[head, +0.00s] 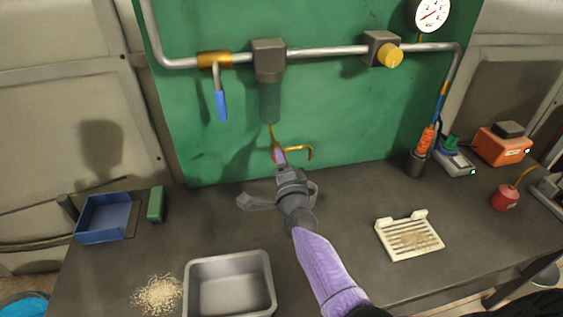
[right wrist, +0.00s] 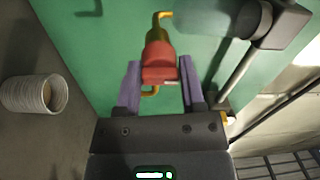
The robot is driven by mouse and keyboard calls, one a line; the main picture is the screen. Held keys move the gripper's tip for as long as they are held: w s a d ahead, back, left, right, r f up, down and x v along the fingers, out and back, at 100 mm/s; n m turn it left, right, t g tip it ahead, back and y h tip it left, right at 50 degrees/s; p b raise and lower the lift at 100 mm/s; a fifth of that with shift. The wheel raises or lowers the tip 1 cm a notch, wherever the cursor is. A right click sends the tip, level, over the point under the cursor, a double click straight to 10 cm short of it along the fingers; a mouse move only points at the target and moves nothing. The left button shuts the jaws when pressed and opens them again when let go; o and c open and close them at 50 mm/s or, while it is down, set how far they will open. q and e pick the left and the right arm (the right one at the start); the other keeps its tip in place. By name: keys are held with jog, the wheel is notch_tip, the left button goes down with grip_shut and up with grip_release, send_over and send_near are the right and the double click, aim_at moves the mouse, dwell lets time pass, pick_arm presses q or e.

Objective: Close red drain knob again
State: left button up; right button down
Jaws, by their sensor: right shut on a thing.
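The red drain knob (right wrist: 160,65) sits on a brass fitting below the dark green-grey bowl (head: 270,101) on the pipe. In the right wrist view it lies between the two purple fingers of my right gripper (right wrist: 160,82). My right gripper (head: 279,157) also shows in the head view, reaching up to the knob from below and shut on it. The fingers hide most of the knob there. A bent brass spout (head: 301,149) sticks out to the right of the fingers. My left gripper is not in view.
A blue-handled valve (head: 220,102) and a yellow knob (head: 390,57) are on the pipe. On the bench stand a metal pan (head: 230,257), a blue bin (head: 103,236), a white rack (head: 409,252) and an orange box (head: 502,150). Pale grains (head: 157,294) lie left of the pan.

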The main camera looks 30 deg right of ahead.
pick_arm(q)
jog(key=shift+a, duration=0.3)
pick_arm(e)
jog(key=shift+a+f, duration=0.1)
jog(key=shift+f, duration=0.2)
jog(key=shift+c, duration=2.4)
grip_release()
jog(key=shift+o, duration=1.2)
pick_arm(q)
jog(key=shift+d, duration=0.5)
pick_arm(e)
jog(key=shift+r, duration=0.15)
pick_arm(q)
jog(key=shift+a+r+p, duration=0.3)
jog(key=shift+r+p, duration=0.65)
jog(key=shift+p, duration=0.05)
pick_arm(e)
jog(key=v, duration=1)
